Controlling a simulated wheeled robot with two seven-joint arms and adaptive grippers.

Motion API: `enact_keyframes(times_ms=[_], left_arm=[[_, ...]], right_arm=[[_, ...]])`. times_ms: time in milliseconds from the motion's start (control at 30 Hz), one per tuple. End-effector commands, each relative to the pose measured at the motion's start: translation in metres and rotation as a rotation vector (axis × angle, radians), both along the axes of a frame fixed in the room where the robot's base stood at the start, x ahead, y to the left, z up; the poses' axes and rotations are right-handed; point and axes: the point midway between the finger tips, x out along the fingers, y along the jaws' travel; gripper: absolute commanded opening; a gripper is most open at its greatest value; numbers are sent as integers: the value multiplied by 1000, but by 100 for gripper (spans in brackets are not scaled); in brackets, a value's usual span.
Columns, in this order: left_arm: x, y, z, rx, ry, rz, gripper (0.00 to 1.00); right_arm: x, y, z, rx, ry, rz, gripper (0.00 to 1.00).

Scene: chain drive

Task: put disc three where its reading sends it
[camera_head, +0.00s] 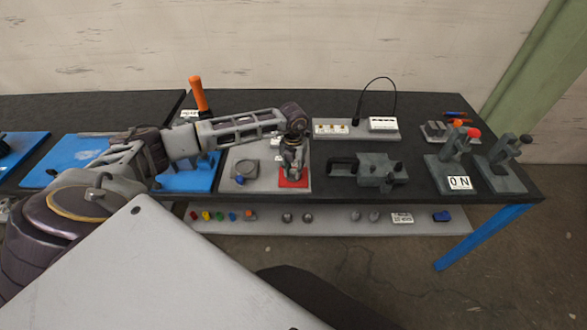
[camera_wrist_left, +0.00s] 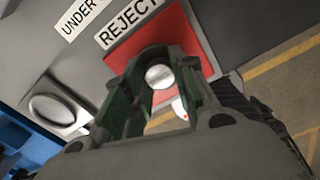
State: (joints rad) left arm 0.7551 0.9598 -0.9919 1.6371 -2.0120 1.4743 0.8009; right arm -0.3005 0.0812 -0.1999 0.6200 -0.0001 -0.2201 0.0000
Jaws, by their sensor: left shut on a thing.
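My left gripper (camera_head: 293,172) is above the red square (camera_head: 301,184) at the right of a grey board (camera_head: 229,183). In the left wrist view the red square (camera_wrist_left: 190,50) lies beside a label reading REJECT (camera_wrist_left: 128,22). The gripper (camera_wrist_left: 160,88) is shut on a small pale grey round piece, which looks like a disc (camera_wrist_left: 159,76); I cannot read a number on it. Whether the disc touches the red square is unclear. A second label beginning UNDER (camera_wrist_left: 82,17) is beside REJECT. My right gripper is not in view.
A round grey fixture (camera_head: 244,171) sits on the board's left. To the right are a dark grey block fixture (camera_head: 378,170) and a stand with an ON sign (camera_head: 459,183). A power strip (camera_head: 355,129) lies behind. Several small parts lie on the lower shelf (camera_head: 330,222).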

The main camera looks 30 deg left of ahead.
Motion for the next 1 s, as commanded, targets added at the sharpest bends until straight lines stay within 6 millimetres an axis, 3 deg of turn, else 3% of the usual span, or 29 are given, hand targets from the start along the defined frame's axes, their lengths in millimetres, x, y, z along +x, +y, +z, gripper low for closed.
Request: enact_keyframes(times_ms=[200,700,1000], left_arm=[[0,0,0,0,0,0,48],[0,0,3,0,0,0,48],[1,0,36,0,-4,-1,48]], right_arm=[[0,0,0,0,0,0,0],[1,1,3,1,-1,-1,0],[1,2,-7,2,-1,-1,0]])
